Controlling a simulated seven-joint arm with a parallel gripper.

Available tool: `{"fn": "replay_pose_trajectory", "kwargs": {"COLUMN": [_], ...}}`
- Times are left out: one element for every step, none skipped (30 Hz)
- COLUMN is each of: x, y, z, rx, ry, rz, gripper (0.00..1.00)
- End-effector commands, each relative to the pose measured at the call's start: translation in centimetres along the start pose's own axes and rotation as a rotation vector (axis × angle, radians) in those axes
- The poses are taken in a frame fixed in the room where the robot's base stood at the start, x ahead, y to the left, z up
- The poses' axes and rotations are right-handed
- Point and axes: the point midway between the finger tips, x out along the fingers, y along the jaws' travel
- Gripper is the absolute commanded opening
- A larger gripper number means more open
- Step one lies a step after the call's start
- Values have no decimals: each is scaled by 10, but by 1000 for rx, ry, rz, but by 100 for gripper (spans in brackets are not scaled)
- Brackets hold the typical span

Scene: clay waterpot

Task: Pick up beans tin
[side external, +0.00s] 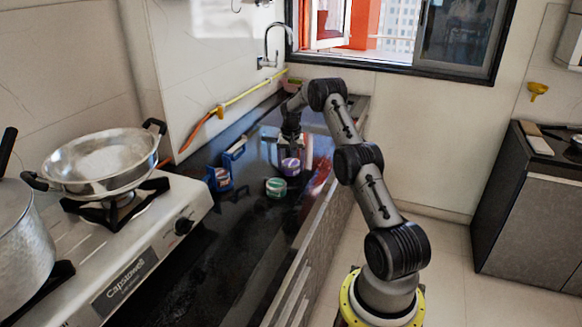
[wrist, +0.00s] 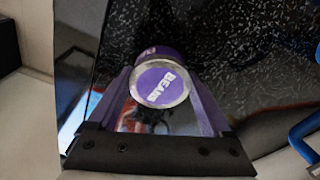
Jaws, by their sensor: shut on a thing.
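The beans tin is a small purple tin with a silver rim and "BEANS" on its lid. It shows in the wrist view (wrist: 161,84) between the fingers, and in the side external view (side external: 290,168) on or just above the dark counter. My gripper (side external: 291,150) is over the tin, pointing down. In the wrist view my gripper (wrist: 160,95) has a finger on each side of the tin and is shut on it. I cannot tell whether the tin touches the counter.
A green and white tin (side external: 276,187) stands close in front of the beans tin. The stove (side external: 150,225) with a metal pan (side external: 102,160) is further left. The dark counter (side external: 215,255) is clear in front.

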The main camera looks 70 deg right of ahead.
Motion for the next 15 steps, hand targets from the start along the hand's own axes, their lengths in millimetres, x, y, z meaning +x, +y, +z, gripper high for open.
{"fn": "replay_pose_trajectory", "kwargs": {"x": [-6,-10,-15,-19,-24,-30,-34,-39,-45,-51,-58,-66,-72,-79,-88], "y": [0,0,0,0,0,0,1,2,4,5,7,8,10,11,13], "z": [-2,-3,-3,-4,-4,-4,0,3,7,11,14,20,24,28,33], "rx": [0,0,0,0,0,0,0,0,0,0,0,0,0,0,0], "ry": [5,5,7,7,6,6,4,4,4,4,5,5,5,6,6], "rz": [-2,-2,-2,-2,-1,-1,-1,-1,-1,-1,-1,-1,-1,-1,-1], "gripper": [12,12,12,12,12,12,12,12,12,12,12,12,12,12,12]}}
